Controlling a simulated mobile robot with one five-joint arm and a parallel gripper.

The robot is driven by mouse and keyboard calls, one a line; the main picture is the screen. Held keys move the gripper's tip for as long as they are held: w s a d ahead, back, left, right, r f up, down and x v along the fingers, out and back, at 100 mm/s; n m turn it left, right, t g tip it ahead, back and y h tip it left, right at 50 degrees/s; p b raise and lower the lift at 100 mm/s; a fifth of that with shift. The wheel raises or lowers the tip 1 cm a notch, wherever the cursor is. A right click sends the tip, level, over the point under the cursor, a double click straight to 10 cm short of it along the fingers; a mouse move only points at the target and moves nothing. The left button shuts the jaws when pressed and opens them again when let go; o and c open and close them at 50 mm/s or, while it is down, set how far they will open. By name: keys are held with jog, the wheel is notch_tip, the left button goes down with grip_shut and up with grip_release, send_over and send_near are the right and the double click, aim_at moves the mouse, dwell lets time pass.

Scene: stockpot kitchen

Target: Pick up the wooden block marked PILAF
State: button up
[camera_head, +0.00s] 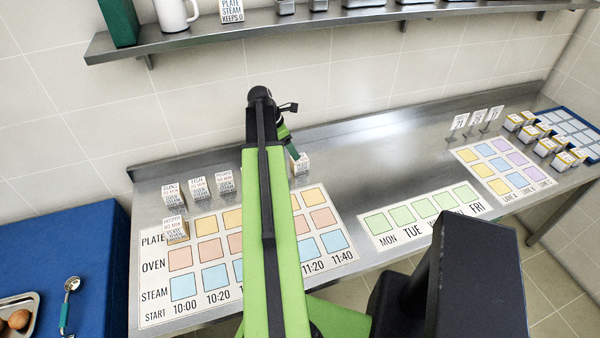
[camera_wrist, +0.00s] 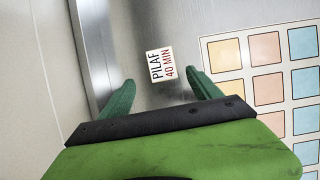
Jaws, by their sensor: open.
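The wooden block marked PILAF (camera_wrist: 160,64) stands on the steel counter in the wrist view, its top label reading PILAF 40 MIN. My gripper (camera_wrist: 162,84) is open, with one green finger to each side and the block just beyond the fingertips, roughly midway between them. The block looks untouched. In the head view a block (camera_head: 301,163) stands beside the end of my arm, partly hidden by it; its label is too small to read there. My gripper (camera_head: 293,153) points down beside this block.
Several other labelled blocks (camera_head: 198,188) stand at the counter's left, one on the chart. The chart of coloured squares (camera_head: 155,299) lies in front. A weekday strip (camera_head: 384,240) lies to the right. The back wall and a steel shelf (camera_head: 200,48) bound the far side.

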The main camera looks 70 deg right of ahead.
aim_at(300, 161)
jog(key=b+x, duration=0.2)
jog(key=x, duration=0.2)
jog(key=shift+w, duration=0.1)
jog(key=b+x, duration=0.5)
jog(key=shift+s+f, duration=0.25)
jog(key=shift+r, duration=0.2)
jog(key=c, duration=1.6)
